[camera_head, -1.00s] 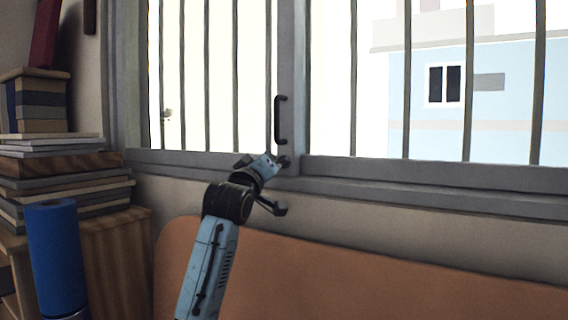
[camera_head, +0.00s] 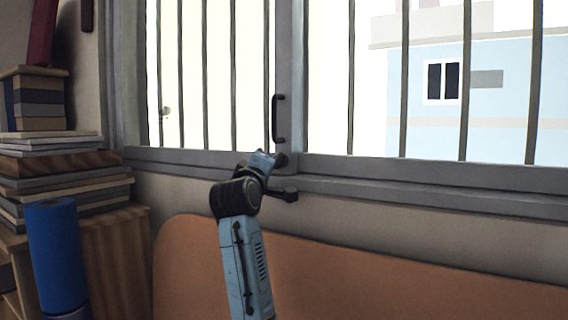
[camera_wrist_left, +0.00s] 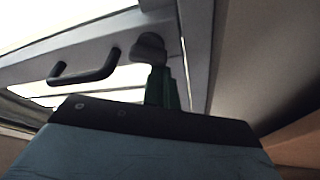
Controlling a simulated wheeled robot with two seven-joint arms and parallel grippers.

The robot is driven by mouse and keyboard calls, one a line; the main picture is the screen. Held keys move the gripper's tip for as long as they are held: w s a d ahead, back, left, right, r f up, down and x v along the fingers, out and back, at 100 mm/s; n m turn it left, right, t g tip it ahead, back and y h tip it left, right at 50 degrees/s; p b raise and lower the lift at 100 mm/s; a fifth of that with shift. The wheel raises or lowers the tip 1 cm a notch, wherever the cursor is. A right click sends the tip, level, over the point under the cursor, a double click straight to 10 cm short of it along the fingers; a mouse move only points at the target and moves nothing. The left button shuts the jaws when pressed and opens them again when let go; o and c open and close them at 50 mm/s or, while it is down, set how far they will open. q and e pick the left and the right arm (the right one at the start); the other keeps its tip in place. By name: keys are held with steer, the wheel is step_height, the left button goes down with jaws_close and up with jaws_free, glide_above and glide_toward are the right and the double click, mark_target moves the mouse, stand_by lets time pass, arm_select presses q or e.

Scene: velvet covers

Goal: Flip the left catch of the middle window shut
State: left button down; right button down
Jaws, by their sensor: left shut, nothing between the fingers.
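The barred window has a grey frame (camera_head: 291,70) with a black bar handle (camera_head: 279,118) on its upright. The handle also shows in the wrist view (camera_wrist_left: 85,70). My left gripper (camera_head: 274,160) is at the frame's lower rail, just below the handle. It is shut and empty; its dark green finger part (camera_wrist_left: 162,88) shows in the wrist view. A dark rounded piece (camera_wrist_left: 148,48) shows at its tip, close to the frame; I cannot tell whether this is the catch or my fingertip. No other catch is clearly visible. My right gripper is out of view.
Stacked books (camera_head: 65,180) and a blue roll (camera_head: 57,255) stand at the left. An orange-brown panel (camera_head: 400,275) lies below the sill. Vertical bars (camera_head: 407,80) cross the panes. The wall strip right of my arm is clear.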

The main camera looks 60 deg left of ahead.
arm_select(q)
steer(key=shift+d+f, duration=0.1)
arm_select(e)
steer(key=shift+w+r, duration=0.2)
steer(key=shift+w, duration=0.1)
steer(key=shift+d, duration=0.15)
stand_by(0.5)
